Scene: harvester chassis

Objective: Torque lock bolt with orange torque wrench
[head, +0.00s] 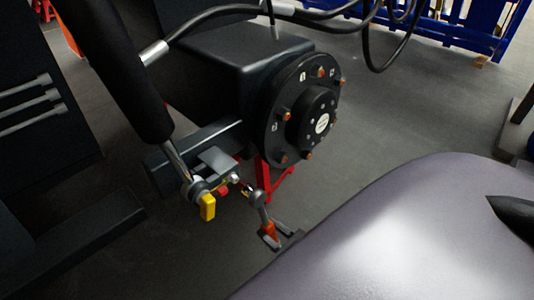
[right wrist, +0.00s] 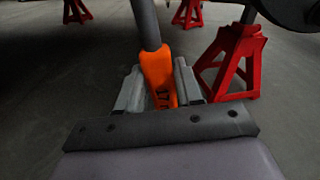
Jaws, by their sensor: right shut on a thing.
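The orange torque wrench has an orange handle (right wrist: 157,72) and a grey shaft (right wrist: 147,22) in the right wrist view. In the head view its round grey head (head: 258,197) is up beside the bracket of the chassis. My right gripper (head: 270,236) is shut on the orange handle; its two grey fingers (right wrist: 160,92) lie on either side of it. Small silver fittings (head: 234,178) sit at the bracket near the wrench head. I cannot tell which one is the lock bolt, or whether the wrench is seated on it. My left gripper is out of view.
A black hub (head: 316,118) with copper-coloured bolts is above the wrench. A yellow block (head: 207,207) hangs below the silver cylinder rod. A red stand (right wrist: 233,58) is close to the right of my gripper. Black hoses (head: 330,25) cross overhead. Open grey floor (head: 420,110) lies to the right.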

